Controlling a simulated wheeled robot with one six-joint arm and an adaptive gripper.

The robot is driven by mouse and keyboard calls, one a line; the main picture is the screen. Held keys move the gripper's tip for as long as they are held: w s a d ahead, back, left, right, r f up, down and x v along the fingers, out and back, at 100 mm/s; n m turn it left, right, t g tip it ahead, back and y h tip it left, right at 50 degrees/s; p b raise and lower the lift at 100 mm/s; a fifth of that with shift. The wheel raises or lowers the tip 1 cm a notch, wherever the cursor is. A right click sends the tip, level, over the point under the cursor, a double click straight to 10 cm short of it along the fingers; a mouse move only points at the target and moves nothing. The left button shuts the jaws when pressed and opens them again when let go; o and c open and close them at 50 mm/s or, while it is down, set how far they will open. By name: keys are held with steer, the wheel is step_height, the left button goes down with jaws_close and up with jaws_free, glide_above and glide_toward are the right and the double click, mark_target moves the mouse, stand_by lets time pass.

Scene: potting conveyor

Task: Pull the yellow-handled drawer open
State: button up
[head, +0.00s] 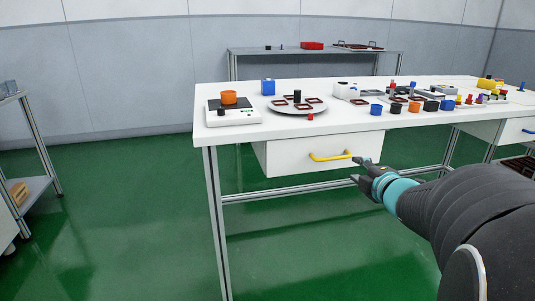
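The white drawer (285,157) hangs under the front of the white table (262,133). My gripper (355,171) comes in from the right, just to the right of and slightly below the handle's right end. Its two fingers are spread apart with nothing visible between them. From this view I cannot tell whether a finger touches the handle.
Another drawer with a blue handle (528,131) is at right. A shelf (35,185) stands at left. The green floor in front is clear.

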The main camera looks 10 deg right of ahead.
mark_target(335, 159)
steer(key=shift+n+y, duration=0.6)
steer(key=shift+n, duration=0.1)
steer(key=x, duration=1.4)
steer(key=shift+f, duration=0.2)
jaws_close()
